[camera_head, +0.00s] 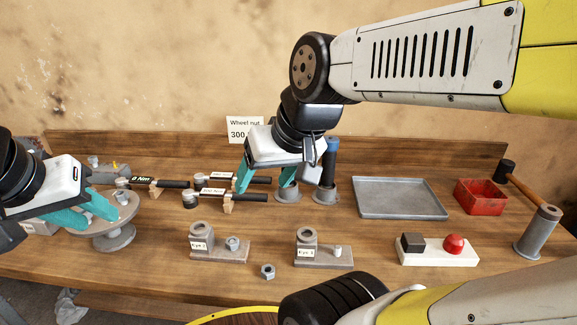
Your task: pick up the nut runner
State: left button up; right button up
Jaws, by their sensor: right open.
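An upright tool with a dark blue handle (331,157), which looks like the nut runner, stands in a grey cup holder (325,194) near the middle of the bench. My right gripper (265,181) is open and points down, just left of this tool. Its right finger overlaps a second grey cup (288,193); I cannot tell whether it touches. Its left finger hangs by the torque wrenches (230,181). The wrist partly covers the tool's left side. My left gripper (90,214) is at the far left, over a round grey stand (114,238); its jaw opening is unclear.
Two grey fixtures (219,248) (323,251) and a loose nut (268,271) lie in front. An empty grey tray (400,197), a red bin (480,197), a hammer (528,184) and a white block with a red button (437,252) are right. A back board (420,154) borders the bench.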

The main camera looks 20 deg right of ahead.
aim_at(329, 156)
jog(key=u, duration=0.65)
jog(key=z, duration=1.85)
jog(key=k+j+z, duration=0.15)
jog(key=j+z, duration=0.1)
jog(key=j, duration=0.3)
jog(key=k, duration=0.05)
